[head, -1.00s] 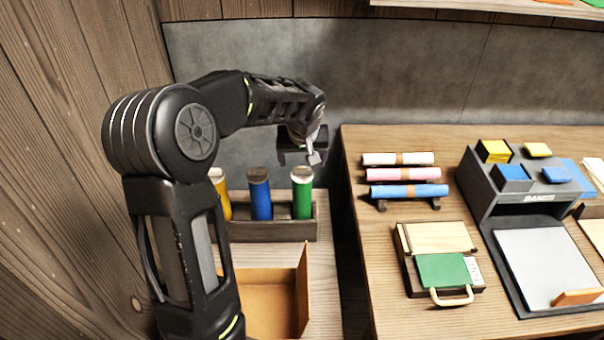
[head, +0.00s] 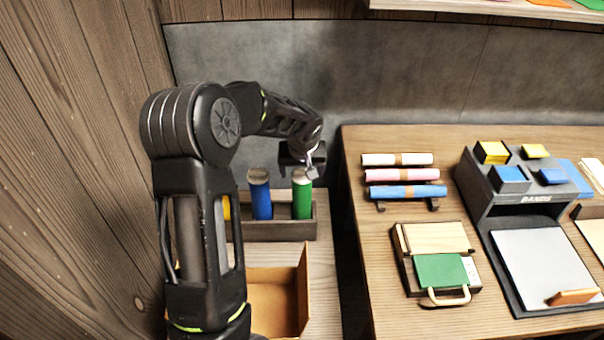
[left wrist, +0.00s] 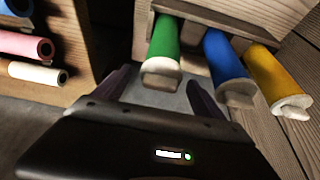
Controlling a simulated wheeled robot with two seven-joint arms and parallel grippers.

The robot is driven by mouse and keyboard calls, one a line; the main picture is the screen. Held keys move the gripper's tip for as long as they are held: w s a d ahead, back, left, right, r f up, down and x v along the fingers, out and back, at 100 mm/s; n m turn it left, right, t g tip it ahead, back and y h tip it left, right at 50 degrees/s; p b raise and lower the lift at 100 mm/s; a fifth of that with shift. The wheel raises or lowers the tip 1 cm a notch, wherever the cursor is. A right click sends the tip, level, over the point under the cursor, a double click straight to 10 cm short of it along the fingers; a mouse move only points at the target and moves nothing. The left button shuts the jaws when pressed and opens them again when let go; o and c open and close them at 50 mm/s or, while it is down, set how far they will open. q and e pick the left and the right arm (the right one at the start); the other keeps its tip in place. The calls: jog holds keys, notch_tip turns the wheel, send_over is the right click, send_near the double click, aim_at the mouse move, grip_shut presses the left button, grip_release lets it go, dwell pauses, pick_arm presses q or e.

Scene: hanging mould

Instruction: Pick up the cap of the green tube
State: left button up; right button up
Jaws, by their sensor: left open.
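The green tube (head: 302,200) stands upright in a wooden rack, at its right end. Its pale cap (head: 298,175) is on top, partly hidden by my left gripper (head: 311,170) in the head view. In the left wrist view the green tube (left wrist: 165,38) and its white cap (left wrist: 160,74) appear between the open fingers of my left gripper (left wrist: 158,88), with the cap near fingertip level. I cannot tell whether the fingers touch the cap. My right gripper is not in view.
The blue tube (head: 260,200) stands close to the left of the green one, and the yellow tube (left wrist: 275,78) stands beyond it. The rack (head: 275,230) holds them. An open cardboard box (head: 275,305) sits in front. A desk with rolled papers (head: 400,175) is on the right.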

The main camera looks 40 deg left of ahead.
aim_at(302, 169)
pick_arm(q)
jog(key=shift+c, duration=0.6)
jog(key=c, duration=1.3)
jog(key=shift+r, duration=0.1)
notch_tip(302, 169, up, 10)
jog(key=shift+f+b, duration=0.1)
jog(key=shift+b, duration=0.45)
